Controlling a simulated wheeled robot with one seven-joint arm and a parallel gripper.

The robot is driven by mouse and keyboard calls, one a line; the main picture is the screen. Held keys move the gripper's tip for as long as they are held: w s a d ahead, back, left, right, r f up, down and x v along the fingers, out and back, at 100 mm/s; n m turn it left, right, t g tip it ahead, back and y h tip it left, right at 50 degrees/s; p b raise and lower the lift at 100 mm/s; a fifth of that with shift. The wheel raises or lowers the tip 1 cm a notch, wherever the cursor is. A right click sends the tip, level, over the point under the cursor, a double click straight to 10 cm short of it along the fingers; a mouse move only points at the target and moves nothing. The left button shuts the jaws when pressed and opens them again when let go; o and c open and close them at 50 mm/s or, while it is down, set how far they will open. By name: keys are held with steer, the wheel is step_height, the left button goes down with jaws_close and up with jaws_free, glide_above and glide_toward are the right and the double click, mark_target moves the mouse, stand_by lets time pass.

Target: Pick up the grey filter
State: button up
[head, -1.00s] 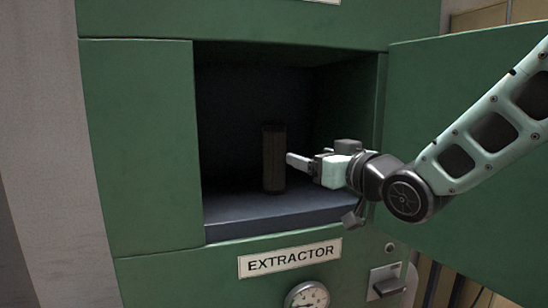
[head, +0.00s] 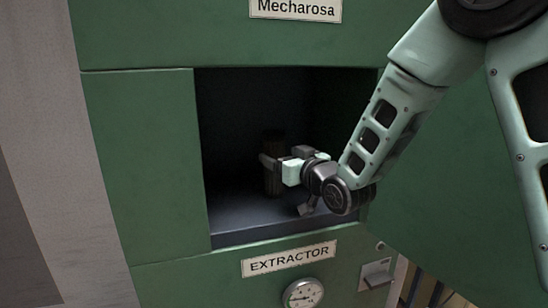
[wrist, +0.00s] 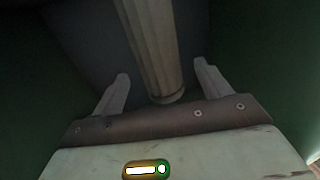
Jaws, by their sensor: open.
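The filter (head: 272,182) is a dark, upright ribbed cylinder standing on the floor of the extractor's opening, in shadow. In the wrist view the filter (wrist: 152,50) looks pale grey and pleated, with a rim at its near end. My gripper (head: 272,158) reaches into the opening at the filter and partly covers it in the head view. In the wrist view my gripper (wrist: 162,82) is open, with one finger on each side of the filter. Gaps show between the filter and both fingers.
The green extractor cabinet (head: 140,160) surrounds the dark opening, with its floor (head: 250,220) below the filter. The open green door (head: 430,200) stands on the right, behind my arm. A gauge (head: 303,293) and an EXTRACTOR label (head: 289,259) are below the opening.

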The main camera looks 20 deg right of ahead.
steer(key=shift+w+a, duration=0.15)
steer(key=shift+w, duration=0.35)
steer(key=p+x, duration=0.4)
steer(key=shift+w+r, duration=0.15)
steer(key=shift+r, duration=0.05)
steer(key=shift+w+a+f+p, duration=0.1)
steer(key=shift+w+f+p, duration=0.05)
steer(key=shift+w+p, duration=0.2)
steer(key=c, duration=1.2)
